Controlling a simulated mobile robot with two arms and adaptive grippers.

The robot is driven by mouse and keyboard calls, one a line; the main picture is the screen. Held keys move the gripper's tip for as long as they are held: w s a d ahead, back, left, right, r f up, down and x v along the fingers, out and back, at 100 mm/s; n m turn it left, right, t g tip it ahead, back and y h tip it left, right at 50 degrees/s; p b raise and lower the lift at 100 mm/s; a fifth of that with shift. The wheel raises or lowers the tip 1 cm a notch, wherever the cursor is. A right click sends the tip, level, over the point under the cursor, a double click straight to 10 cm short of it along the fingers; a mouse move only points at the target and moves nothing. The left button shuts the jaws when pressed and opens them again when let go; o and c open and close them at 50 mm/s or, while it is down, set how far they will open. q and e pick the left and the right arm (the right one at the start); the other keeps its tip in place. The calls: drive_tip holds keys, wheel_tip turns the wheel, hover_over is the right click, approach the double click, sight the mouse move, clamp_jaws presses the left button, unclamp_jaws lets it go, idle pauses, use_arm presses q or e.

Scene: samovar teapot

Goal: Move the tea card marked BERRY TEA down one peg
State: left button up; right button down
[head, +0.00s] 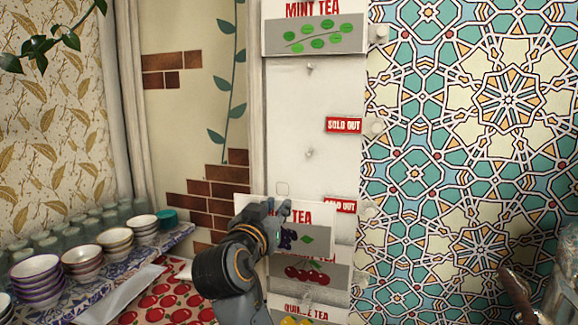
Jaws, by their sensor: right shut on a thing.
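A white card with dark blue berries and a green leaf (320,238) is at the lower middle of the board. Its red title is partly hidden by my gripper, and only "TEA" reads clearly. My right gripper (278,208) is shut on this card at its upper left part. The card overlaps the top of a card with red cherries (312,274), whose title is mostly covered. Two bare pegs show above, an upper peg (310,68) and a lower peg (310,152). Whether the berry card touches a peg is hidden. My left gripper is out of view.
The mint tea card (315,37) hangs at the top. Red sold-out tags, an upper tag (343,125) and a lower tag (340,206), sit at the board's right edge. A quince tea card (306,311) is lowest. Stacked bowls (36,278) stand on a shelf at left.

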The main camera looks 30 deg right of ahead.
wheel_tip(320, 180, up, 7)
drive_tip(key=s+d+m+g+h, duration=0.2)
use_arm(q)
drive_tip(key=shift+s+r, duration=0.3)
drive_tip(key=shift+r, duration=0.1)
use_arm(e)
drive_tip(key=x, duration=0.2)
drive_tip(key=f+x, duration=0.1)
drive_tip(key=x, duration=0.4)
drive_tip(key=shift+w+f, duration=0.3)
drive_tip(key=shift+w, duration=0.15)
drive_tip(key=shift+d, duration=0.1)
idle(0.5)
drive_tip(key=c, duration=1.1)
unclamp_jaws()
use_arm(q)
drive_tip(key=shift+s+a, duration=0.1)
use_arm(e)
drive_tip(key=v, duration=1.2)
drive_tip(key=shift+w+r, duration=0.1)
